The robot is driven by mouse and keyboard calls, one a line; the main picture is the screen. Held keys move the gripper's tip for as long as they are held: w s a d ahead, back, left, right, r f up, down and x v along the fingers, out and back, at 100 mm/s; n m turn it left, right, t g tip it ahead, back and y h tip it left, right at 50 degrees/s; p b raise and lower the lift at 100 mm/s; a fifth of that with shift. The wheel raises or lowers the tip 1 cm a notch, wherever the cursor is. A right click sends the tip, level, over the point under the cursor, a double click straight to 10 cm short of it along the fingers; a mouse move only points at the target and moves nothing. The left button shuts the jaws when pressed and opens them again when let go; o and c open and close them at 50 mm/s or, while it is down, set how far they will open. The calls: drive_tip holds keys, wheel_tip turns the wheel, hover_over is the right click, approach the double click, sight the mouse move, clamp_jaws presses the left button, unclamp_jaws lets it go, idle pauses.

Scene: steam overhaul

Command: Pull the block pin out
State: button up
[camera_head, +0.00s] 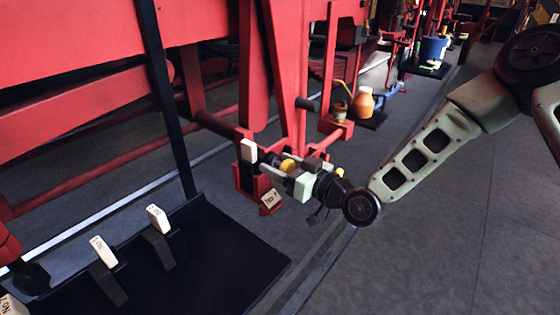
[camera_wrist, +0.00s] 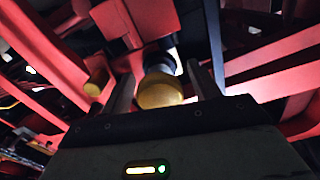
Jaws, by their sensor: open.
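A yellow round knob (camera_wrist: 160,92), which looks like the head of the block pin, sits on a dark shaft in the wrist view. My gripper (camera_wrist: 163,78) is open, with one finger on each side of the knob. I cannot tell whether the fingers touch it. In the head view the yellow knob (camera_head: 288,165) shows partly, at the red frame's lower end, with my gripper (camera_head: 284,162) around it from the right. The pin's far end is hidden.
A red bracket with a small lettered tag (camera_head: 271,200) and a white block (camera_head: 249,151) are close to my gripper. A second yellow cylinder (camera_wrist: 96,84) is left of the knob. A black tray (camera_head: 215,265) with white-topped levers lies front left. Floor at right is clear.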

sight(291, 170)
drive_tip(key=shift+w+a, duration=0.15)
clamp_jaws()
drive_tip(key=b+v, duration=0.1)
drive_tip(key=v, duration=0.3)
drive_tip(key=shift+s+d+f, duration=0.1)
drive_tip(key=shift+s+d, duration=0.2)
unclamp_jaws()
drive_tip(key=shift+d, duration=0.1)
